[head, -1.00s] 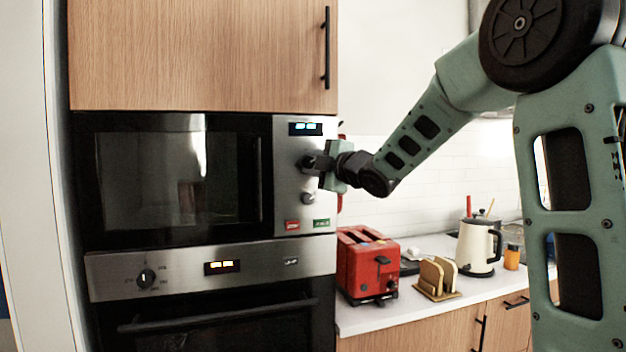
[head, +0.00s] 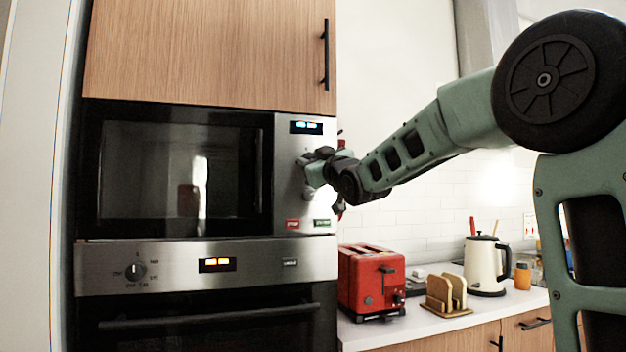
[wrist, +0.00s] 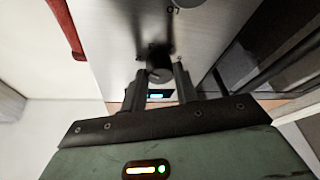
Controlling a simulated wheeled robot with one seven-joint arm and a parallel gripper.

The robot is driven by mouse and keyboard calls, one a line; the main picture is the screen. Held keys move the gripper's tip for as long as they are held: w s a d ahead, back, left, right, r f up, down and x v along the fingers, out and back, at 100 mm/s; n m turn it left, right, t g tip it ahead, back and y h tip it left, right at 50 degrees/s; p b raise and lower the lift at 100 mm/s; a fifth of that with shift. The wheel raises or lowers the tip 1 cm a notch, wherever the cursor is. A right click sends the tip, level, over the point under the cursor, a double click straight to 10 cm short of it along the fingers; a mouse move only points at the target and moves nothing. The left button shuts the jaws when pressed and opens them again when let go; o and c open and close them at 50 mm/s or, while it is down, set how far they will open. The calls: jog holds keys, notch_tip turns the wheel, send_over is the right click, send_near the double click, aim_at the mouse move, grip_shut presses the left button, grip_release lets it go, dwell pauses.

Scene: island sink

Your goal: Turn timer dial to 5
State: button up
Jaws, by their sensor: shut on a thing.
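The microwave (head: 180,175) is built into the tall cabinet, with a steel control panel (head: 320,210) on its right side. My gripper (head: 308,168) is at the upper dial of this panel, below the lit display (head: 306,127). In the head view my gripper hides most of that dial. In the wrist view the dark round dial (wrist: 159,68) sits between the fingertips of my gripper (wrist: 164,82), which is shut on it. The dial's marks and setting cannot be read.
An oven panel with a knob (head: 135,271) lies below the microwave. A red toaster (head: 370,283), a rack with bread slices (head: 446,292) and a white kettle (head: 484,265) stand on the counter to the right. Wooden cabinet doors (head: 210,50) are above.

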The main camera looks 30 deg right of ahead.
jog(key=m+g+h, duration=0.1)
jog(key=m+h, duration=0.1)
jog(key=m, duration=0.4)
jog(key=m+g+h+b, duration=0.1)
jog(key=m+h, duration=0.2)
jog(key=m, duration=0.3)
jog(key=m+h+b, duration=0.1)
jog(key=m+h, duration=0.2)
jog(key=m, duration=0.3)
jog(key=shift+w+a+g, duration=0.15)
jog(key=shift+a+g, duration=0.25)
jog(key=m, duration=0.2)
jog(key=m+g+h+p, duration=0.1)
jog(key=m, duration=0.1)
jog(key=shift+r+m+g+p, duration=0.1)
jog(key=shift+m+g+p, duration=0.2)
jog(key=shift+m, duration=0.1)
jog(key=m+p, duration=0.1)
jog(key=m, duration=0.1)
jog(key=m+g+p, duration=0.1)
jog(key=m, duration=0.1)
jog(key=shift+a+r+g+h, duration=0.1)
jog(key=shift+g+h, duration=0.2)
jog(key=m+g+p, duration=0.1)
jog(key=m+p, duration=0.1)
jog(key=m, duration=0.1)
jog(key=shift+r, duration=0.1)
jog(key=shift+m+g+y+p, duration=0.3)
jog(key=shift+m+y+p, duration=0.5)
jog(key=shift+m, duration=0.8)
